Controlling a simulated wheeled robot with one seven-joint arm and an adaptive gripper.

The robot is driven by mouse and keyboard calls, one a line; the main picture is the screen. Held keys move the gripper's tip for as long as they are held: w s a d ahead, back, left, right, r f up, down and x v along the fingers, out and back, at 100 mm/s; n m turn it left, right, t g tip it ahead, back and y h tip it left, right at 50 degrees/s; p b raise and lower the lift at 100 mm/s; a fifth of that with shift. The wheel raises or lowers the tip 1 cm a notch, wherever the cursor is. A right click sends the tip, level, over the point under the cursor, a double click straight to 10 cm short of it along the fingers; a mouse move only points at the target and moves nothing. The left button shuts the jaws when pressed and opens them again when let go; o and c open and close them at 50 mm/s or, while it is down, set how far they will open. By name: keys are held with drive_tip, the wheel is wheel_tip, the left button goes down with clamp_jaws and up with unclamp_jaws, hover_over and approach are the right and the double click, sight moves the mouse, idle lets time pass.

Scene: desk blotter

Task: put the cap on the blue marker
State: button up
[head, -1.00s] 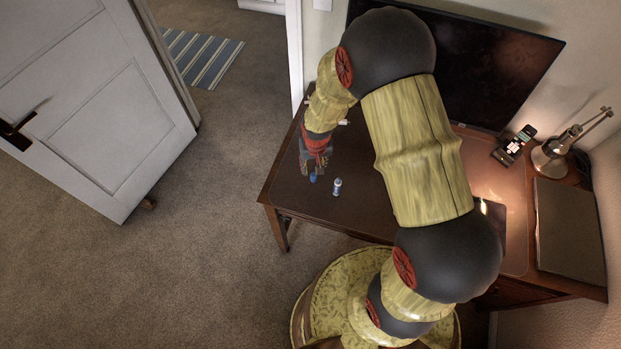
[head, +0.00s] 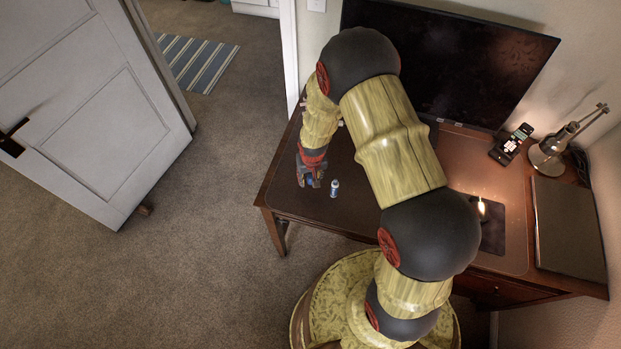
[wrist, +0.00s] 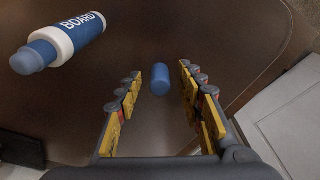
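The blue marker (head: 334,188) has a white body with a blue band and a blue end. It appears to stand upright on the desk, just right of my gripper in the head view. In the wrist view the marker (wrist: 72,38) is at the upper left, with "BOARD" on its band, apart from the fingers. The blue cap (wrist: 160,79) is between my fingertips in the wrist view, with a gap on each side. My gripper (wrist: 161,72) is open and points down at the desk. In the head view my gripper (head: 311,180) mostly hides the cap.
The dark desk (head: 300,207) has its left edge close to my gripper. A monitor (head: 450,65), phone (head: 511,144), lamp (head: 552,150) and closed laptop (head: 568,228) are farther right. A white door (head: 90,110) stands to the left.

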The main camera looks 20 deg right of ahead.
drive_tip(key=shift+c, duration=1.2)
drive_tip(key=c, duration=0.4)
drive_tip(key=shift+c, duration=0.5)
drive_tip(key=shift+r, duration=0.15)
